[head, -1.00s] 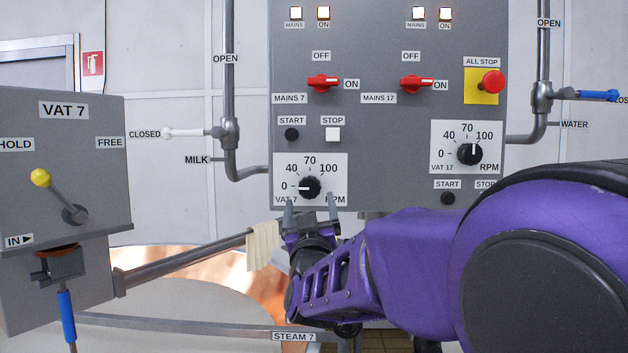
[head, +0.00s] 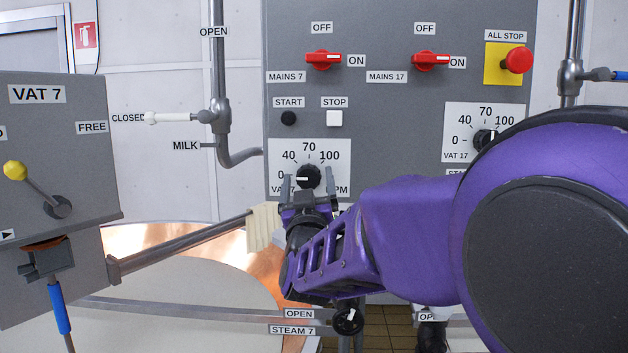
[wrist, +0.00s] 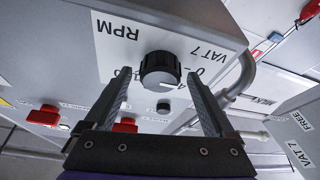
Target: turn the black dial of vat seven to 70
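The black dial of vat 7 (head: 308,177) sits on a white RPM plate (head: 338,152) low on the grey panel. Its white mark points left, at 0. My gripper (head: 308,188) is open and empty, pointing at the dial from the front, with one finger to each side. In the wrist view the dial (wrist: 160,70) shows between the two open fingertips (wrist: 159,77). I see no finger touching it, and cannot tell whether the tips reach past its front face. My gripper covers the lower part of the plate.
Above the dial are a black START button (head: 288,118), a white STOP button (head: 335,118) and red mains switches (head: 323,60). A red all-stop button (head: 516,60) is at upper right. The vat 17 dial (head: 486,139) is partly behind my arm. A cloth (head: 265,228) hangs on a bar at left.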

